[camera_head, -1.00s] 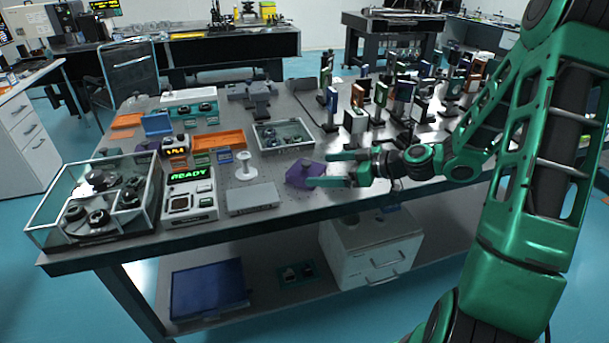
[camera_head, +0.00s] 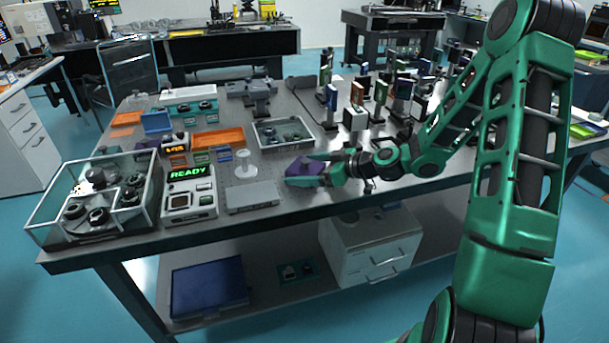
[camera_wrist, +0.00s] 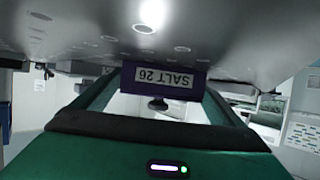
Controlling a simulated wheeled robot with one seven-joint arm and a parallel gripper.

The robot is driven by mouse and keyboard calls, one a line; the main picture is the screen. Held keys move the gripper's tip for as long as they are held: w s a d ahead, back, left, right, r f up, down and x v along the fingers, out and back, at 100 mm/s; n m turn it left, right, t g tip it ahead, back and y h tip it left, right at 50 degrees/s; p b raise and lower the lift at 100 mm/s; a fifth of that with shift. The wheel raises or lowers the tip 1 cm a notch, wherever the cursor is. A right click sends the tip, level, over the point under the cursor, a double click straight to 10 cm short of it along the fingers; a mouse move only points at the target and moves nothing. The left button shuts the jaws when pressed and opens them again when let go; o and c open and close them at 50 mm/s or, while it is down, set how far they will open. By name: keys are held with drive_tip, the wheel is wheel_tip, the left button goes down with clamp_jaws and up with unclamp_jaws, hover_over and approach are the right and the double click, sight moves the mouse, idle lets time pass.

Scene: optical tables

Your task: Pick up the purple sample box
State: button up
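The purple sample box (camera_head: 298,168) sits on the optical table (camera_head: 349,193) near its front edge, to the right of a flat grey box. My gripper (camera_head: 311,170) reaches in from the right, low over the table, with one green finger on the far side of the box and one on the near side. In the wrist view the box (camera_wrist: 164,79) lies between the finger ends, its label "SALT 26" upside down. The fingers look close to its sides; whether they press on it is not clear.
A flat grey box (camera_head: 252,197), a white spool-like stand (camera_head: 244,165) and a "READY" instrument (camera_head: 189,195) stand to the left. A clear tray (camera_head: 283,135) is behind. Several upright optics mounts fill the table's back right.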

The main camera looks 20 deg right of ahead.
drive_tip(key=c, duration=1.4)
drive_tip(key=shift+r, duration=0.2)
